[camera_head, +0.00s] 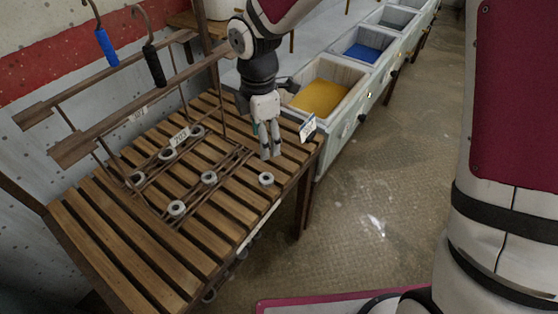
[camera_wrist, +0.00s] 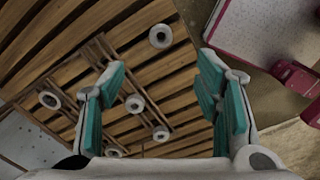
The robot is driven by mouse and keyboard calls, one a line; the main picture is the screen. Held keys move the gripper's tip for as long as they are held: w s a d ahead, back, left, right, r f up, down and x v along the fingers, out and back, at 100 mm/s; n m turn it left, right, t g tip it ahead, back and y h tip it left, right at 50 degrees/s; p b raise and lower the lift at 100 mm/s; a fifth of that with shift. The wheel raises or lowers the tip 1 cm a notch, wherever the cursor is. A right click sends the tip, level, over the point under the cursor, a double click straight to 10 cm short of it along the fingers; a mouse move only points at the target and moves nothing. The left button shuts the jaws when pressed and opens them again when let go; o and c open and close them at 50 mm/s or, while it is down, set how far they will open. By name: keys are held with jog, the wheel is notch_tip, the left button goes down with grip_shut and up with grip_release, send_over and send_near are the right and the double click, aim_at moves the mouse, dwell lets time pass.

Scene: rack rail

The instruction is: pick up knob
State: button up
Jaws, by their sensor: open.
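A round grey knob-like piece with a dark centre (camera_head: 266,179) lies alone on the slatted wooden table (camera_head: 110,245), near its right edge. It also shows in the wrist view (camera_wrist: 160,36), beyond and between my fingertips. Several similar round pieces, such as one in front (camera_head: 176,208) and one behind it (camera_head: 209,178), sit on a low wooden rail frame on the table. I cannot tell which piece is the task's knob. My gripper (camera_head: 270,155) points down above the table, just behind the lone piece. Its teal-padded fingers (camera_wrist: 163,80) are apart, with nothing between them.
A raised wooden rail rack (camera_head: 130,90) stands on the table's left, with blue (camera_head: 106,46) and black (camera_head: 154,65) handled hooks above. Bins with yellow (camera_head: 320,97) and blue contents line the back right. Floor at right is clear.

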aim_at(266, 175)
notch_tip(266, 175, down, 15)
jog(key=shift+r, duration=0.15)
jog(key=c, duration=1.3)
jog(key=shift+r, duration=0.1)
